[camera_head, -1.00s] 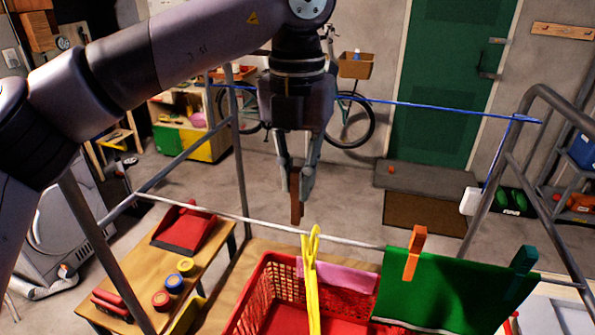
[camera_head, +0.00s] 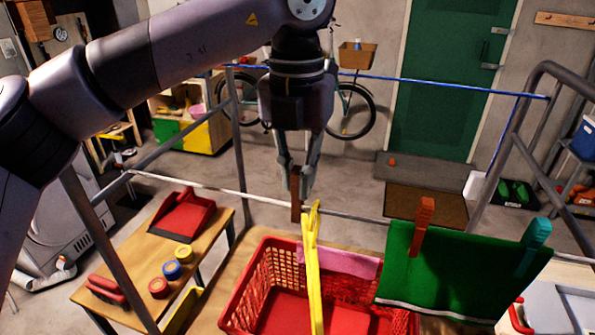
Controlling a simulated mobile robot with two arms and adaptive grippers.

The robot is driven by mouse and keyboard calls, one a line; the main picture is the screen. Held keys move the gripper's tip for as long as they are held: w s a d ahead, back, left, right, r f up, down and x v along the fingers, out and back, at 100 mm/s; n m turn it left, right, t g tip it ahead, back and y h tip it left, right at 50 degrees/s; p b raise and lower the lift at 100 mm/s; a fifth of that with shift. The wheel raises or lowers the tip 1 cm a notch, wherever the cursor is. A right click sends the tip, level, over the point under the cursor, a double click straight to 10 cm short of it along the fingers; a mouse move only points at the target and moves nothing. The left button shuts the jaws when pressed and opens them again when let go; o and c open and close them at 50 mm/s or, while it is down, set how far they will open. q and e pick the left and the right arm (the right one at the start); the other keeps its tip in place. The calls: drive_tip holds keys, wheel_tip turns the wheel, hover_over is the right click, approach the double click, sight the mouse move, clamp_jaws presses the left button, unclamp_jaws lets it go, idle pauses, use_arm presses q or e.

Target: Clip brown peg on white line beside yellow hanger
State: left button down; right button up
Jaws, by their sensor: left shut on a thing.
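The brown peg (camera_head: 295,212) hangs upright in my left gripper (camera_head: 299,188), whose fingers are shut on its upper part. The white line (camera_head: 215,190) runs across the view, and the peg's lower end overlaps it in the picture. I cannot tell whether the peg is around the line or only in front of or behind it. The yellow hanger (camera_head: 313,270) hangs on the line just right of the peg, with a small gap or slight overlap near its hook. My right gripper is not in view.
A green cloth (camera_head: 450,275) hangs on the line at right with an orange-red peg (camera_head: 423,222) and a teal peg (camera_head: 535,240). A red basket (camera_head: 260,285) with a pink cloth (camera_head: 340,262) stands below. A blue line (camera_head: 430,84) runs behind. The white line left of the peg is clear.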

use_arm(q)
drive_tip(key=shift+f+b, duration=0.35)
drive_tip(key=shift+f, duration=0.4)
drive_tip(key=c, duration=1.8)
unclamp_jaws()
drive_tip(key=shift+w+r, duration=0.15)
drive_tip(key=shift+c, duration=0.2)
drive_tip(key=o, duration=0.3)
